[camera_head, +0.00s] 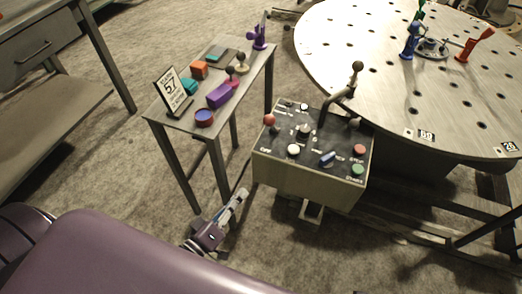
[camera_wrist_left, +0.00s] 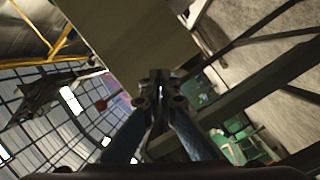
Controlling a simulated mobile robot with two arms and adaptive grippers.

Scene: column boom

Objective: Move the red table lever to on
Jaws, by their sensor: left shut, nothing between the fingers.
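A lever with a red ball knob (camera_head: 269,119) stands at the back left corner of the top of a grey control box (camera_head: 305,178). The red ball also shows in the left wrist view (camera_wrist_left: 101,105), left of the fingers. The lever's labels are too small to read. My left gripper (camera_head: 240,195) is shut and empty. It is in front of and below the box's left front corner, apart from the red knob. In the left wrist view, its fingertips (camera_wrist_left: 158,78) are together, with the box's plain side (camera_wrist_left: 122,38) beyond. My right gripper is not in view.
The box top also bears several buttons, a blue switch (camera_head: 327,158) and a tall bent lever (camera_head: 338,98). A small side table (camera_head: 182,122) with blocks stands to the left. A round perforated table (camera_head: 400,95) stands behind, with a red handle-like piece (camera_head: 475,45) on it.

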